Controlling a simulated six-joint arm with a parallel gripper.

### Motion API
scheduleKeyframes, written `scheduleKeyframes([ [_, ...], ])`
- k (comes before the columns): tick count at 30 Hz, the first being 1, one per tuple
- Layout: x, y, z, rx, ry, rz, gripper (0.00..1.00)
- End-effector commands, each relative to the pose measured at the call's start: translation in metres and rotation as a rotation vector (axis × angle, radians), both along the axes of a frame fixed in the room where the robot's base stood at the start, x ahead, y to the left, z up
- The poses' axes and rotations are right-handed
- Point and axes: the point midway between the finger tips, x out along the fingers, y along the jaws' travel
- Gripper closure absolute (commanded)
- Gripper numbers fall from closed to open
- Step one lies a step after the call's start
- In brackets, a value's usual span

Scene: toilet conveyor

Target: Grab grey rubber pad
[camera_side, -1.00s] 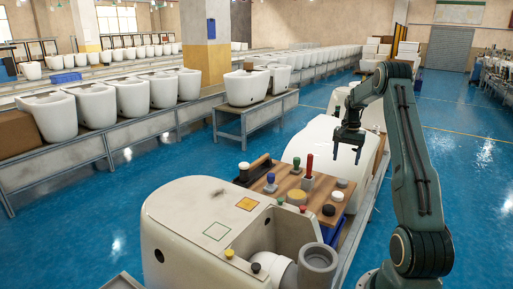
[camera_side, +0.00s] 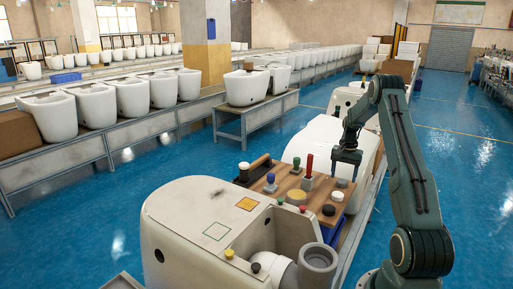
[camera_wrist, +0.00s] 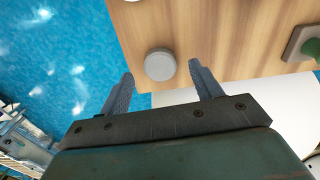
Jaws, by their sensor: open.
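The grey rubber pad (camera_wrist: 160,65) is a small round disc on the wooden board (camera_wrist: 220,35) in the wrist view, close to the board's edge. In the side view the pad (camera_side: 341,183) sits at the board's far right corner. My gripper (camera_side: 345,174) is open and empty just above the pad. In the wrist view its two fingers (camera_wrist: 162,72) point toward the pad from either side in the picture. I cannot tell exactly how high the tips are above it.
Other items stand on the board: a red-handled tool (camera_side: 308,172), a white knob (camera_side: 337,196), a black knob (camera_side: 328,210), a blue knob (camera_side: 270,178) and a yellow disc (camera_side: 297,197). A white toilet body (camera_side: 190,225) stands in front. Blue floor (camera_side: 460,180) is clear to the right.

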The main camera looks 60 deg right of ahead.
Motion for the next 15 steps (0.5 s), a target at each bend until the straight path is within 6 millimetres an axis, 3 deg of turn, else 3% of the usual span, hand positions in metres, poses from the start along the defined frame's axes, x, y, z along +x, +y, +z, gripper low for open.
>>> scheduleKeyframes([
  [6,0.0,0.0,-0.019,0.0,0.0,0.0,0.36],
  [15,0.0,0.0,-0.021,0.0,0.0,0.0,0.36],
])
